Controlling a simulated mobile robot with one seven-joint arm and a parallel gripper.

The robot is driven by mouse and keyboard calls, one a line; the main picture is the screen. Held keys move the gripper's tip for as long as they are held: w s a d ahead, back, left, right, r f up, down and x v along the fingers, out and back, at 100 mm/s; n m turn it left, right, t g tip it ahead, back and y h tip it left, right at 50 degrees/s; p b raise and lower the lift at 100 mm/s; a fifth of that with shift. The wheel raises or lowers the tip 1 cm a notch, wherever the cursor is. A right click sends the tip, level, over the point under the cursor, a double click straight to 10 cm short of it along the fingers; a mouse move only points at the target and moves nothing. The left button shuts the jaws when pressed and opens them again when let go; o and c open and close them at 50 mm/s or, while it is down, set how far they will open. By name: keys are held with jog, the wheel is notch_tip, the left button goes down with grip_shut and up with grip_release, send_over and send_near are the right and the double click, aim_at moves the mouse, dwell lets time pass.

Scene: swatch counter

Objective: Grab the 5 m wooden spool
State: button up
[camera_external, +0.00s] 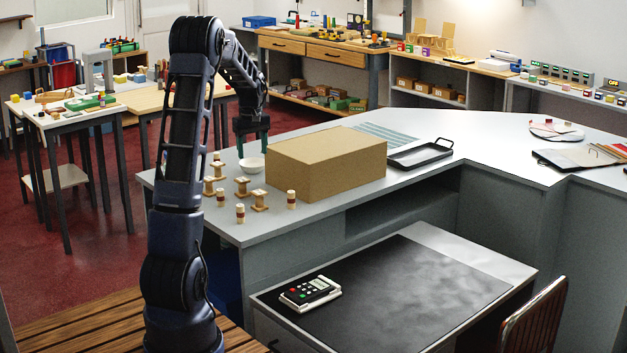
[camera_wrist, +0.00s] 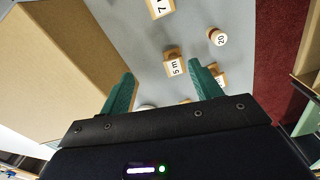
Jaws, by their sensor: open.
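The 5 m wooden spool (camera_wrist: 174,66) lies on the grey counter in the wrist view, its label "5 m" facing up. It shows ahead of the gap between my fingertips, apart from both. In the external view it appears to be the spool (camera_external: 242,187) in front of the white bowl, though no label is legible there. My gripper (camera_external: 253,146) is open and empty, pointing down above the bowl (camera_external: 251,165). Its green fingers also show in the wrist view (camera_wrist: 160,82). The right finger partly hides another labelled spool (camera_wrist: 218,76).
A large cardboard box (camera_external: 326,165) stands close right of my gripper. A spool marked 7 (camera_wrist: 160,8) and a round piece marked 20 (camera_wrist: 217,37) lie near the 5 m spool. Several other spools and cylinders stand around. A black tray (camera_external: 420,154) lies beyond the box.

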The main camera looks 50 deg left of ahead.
jog(key=n, duration=0.1)
send_over(242, 179)
jog(key=f, duration=0.3)
jog(key=shift+w+d+f, duration=0.2)
jog(key=shift+w+f, duration=0.15)
notch_tip(242, 179, down, 6)
jog(key=shift+r, duration=0.25)
jog(key=shift+s+a+f, duration=0.1)
jog(key=shift+s+f, duration=0.1)
jog(key=shift+f, duration=1.1)
jog(key=shift+s+a+f, duration=0.1)
jog(key=shift+s+f, duration=0.05)
jog(key=shift+f, duration=1.15)
jog(key=c, duration=1.1)
